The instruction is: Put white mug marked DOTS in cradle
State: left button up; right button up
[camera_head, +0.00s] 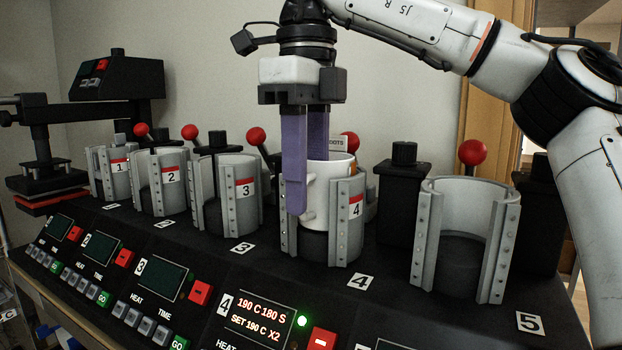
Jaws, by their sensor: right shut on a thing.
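A white mug (322,205) stands upright inside the open-sided cradle numbered 4 (350,225), its rim a little above the cradle wall. A small tag reading about "DOTS" (337,143) shows at the mug's far rim, partly hidden. My right gripper (305,195) points straight down with two purple fingers. It is shut on the mug's wall or handle at the left side; the near finger hides the exact contact. The near finger hangs in front of the mug, inside the cradle's front opening. My left gripper is not in view.
Cradles 1 (112,172), 2 (160,182), 3 (226,195) and the rightmost one by label 5 (465,240) look empty. Red-knobbed levers (472,153) stand behind them. Panel 4 (258,312) is lit, reading "190 C 180 S". A flat press (45,180) stands at left.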

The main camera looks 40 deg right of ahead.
jog(key=o, duration=1.3)
jog(key=shift+o, duration=0.4)
jog(key=shift+r, duration=0.1)
notch_tip(320, 180, up, 8)
jog(key=p, duration=0.4)
jog(key=shift+r+p, duration=0.1)
jog(key=shift+p, duration=0.3)
jog(key=shift+r, duration=0.1)
jog(key=shift+r+b, duration=0.3)
jog(key=shift+r, duration=0.6)
